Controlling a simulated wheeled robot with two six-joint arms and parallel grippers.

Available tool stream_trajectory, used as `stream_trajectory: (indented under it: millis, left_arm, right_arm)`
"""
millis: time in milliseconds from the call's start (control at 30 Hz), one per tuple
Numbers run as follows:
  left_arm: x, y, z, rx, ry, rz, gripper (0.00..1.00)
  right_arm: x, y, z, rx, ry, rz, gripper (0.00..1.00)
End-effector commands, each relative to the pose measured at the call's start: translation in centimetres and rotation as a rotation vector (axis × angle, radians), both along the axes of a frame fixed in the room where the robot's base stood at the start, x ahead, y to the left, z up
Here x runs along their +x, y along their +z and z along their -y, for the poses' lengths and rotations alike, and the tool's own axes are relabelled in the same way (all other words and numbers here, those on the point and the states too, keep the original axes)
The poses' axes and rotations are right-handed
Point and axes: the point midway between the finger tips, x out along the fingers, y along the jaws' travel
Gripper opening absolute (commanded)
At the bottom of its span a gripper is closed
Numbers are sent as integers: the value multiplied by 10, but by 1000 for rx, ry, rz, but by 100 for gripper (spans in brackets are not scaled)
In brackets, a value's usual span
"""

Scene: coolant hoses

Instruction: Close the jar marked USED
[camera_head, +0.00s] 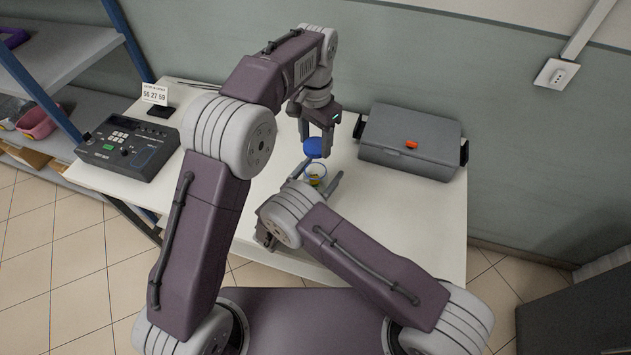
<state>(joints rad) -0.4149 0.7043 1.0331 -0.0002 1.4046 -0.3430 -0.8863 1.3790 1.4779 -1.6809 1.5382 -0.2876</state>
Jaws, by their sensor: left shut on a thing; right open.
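A small, pale open jar (316,168) with a blue rim and a yellow patch stands on the white table. Any writing on it is too small to read. My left gripper (316,144) points down and is shut on a blue lid (314,150), which it holds just above the jar's mouth, apart from it. My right gripper (320,175) is open low at the table, with one finger on each side of the jar. I cannot tell whether the fingers touch it. My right gripper hides the jar's lower part.
A closed grey case (409,150) with an orange spot stands at the back right of the table (405,220). A dark device (128,145) and a number card (154,93) are at the left. Shelving (62,60) is beyond the left side. The table's right front is clear.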

Motion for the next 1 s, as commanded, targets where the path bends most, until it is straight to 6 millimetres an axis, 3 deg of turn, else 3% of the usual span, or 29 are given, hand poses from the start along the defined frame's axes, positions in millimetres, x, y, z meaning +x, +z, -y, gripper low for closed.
stream_trajectory:
  millis: [133,167,400,467,567,833,1000]
  left_arm:
    - [0,0,0,0,0,0,12]
    - [0,0,0,0,0,0,12]
    - [0,0,0,0,0,0,12]
    - [0,0,0,0,0,0,12]
    - [0,-1,0,1,0,-1,12]
    - [-1,-40,0,1,0,-4,12]
    - [0,-50,0,0,0,-1,12]
  right_arm:
    - [0,0,0,0,0,0,87]
    - [0,0,0,0,0,0,81]
    - [0,0,0,0,0,0,14]
    - [0,0,0,0,0,0,0]
    - [0,0,0,0,0,0,0]
    - [0,0,0,-1,0,1,0]
    - [0,0,0,-1,0,1,0]
